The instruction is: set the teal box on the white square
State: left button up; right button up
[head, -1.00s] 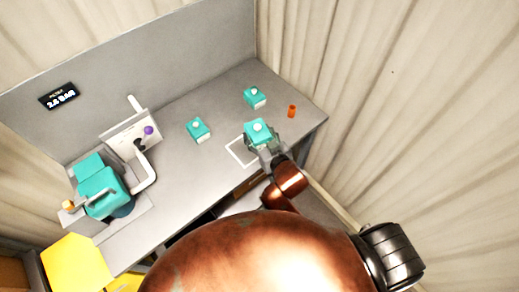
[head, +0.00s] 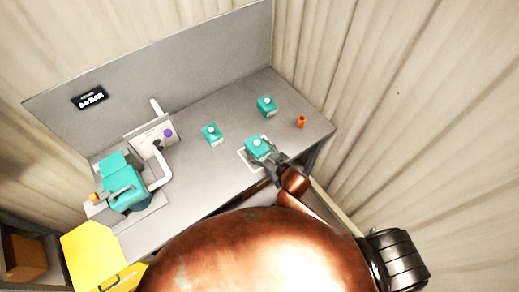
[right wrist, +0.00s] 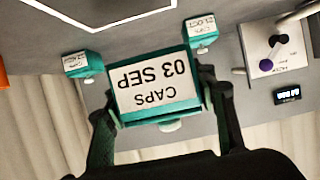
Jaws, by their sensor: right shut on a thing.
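My right gripper (head: 272,157) is shut on a teal box (head: 257,147) with a pale knob on top. In the head view this box covers most of the white square outline (head: 243,155) on the grey bench. In the right wrist view my right gripper (right wrist: 160,98) has a finger on each side of the box, whose label (right wrist: 152,84) reads "CAPS 03 SEP". There the white square (right wrist: 98,22) shows apart from the box, which seems held above the bench; the exact gap cannot be told. My left gripper is not in view.
Two similar teal boxes stand on the bench (head: 196,172), one left of the square (head: 212,134) and one behind it (head: 266,106). A small orange cylinder (head: 301,121) stands near the right edge. A teal machine (head: 124,186) and a panel with a purple knob (head: 168,133) are at left.

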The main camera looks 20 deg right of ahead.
jog(key=w+f, duration=0.1)
jog(key=w+d+f, duration=0.1)
jog(key=f, duration=0.1)
jog(key=w+f, duration=0.2)
jog(key=shift+d+f, duration=0.15)
jog(key=shift+d, duration=0.2)
jog(key=shift+w+f, duration=0.15)
jog(key=shift+f, duration=1.6)
jog(key=shift+f, duration=0.15)
jog(key=o, duration=1.2)
jog(key=shift+s+d+r, duration=0.15)
jog(key=shift+s+r, duration=0.05)
jog(key=shift+s, duration=0.05)
jog(key=v, duration=1.1)
jog(key=shift+s+d+r, duration=0.1)
jog(key=shift+s+r, duration=0.1)
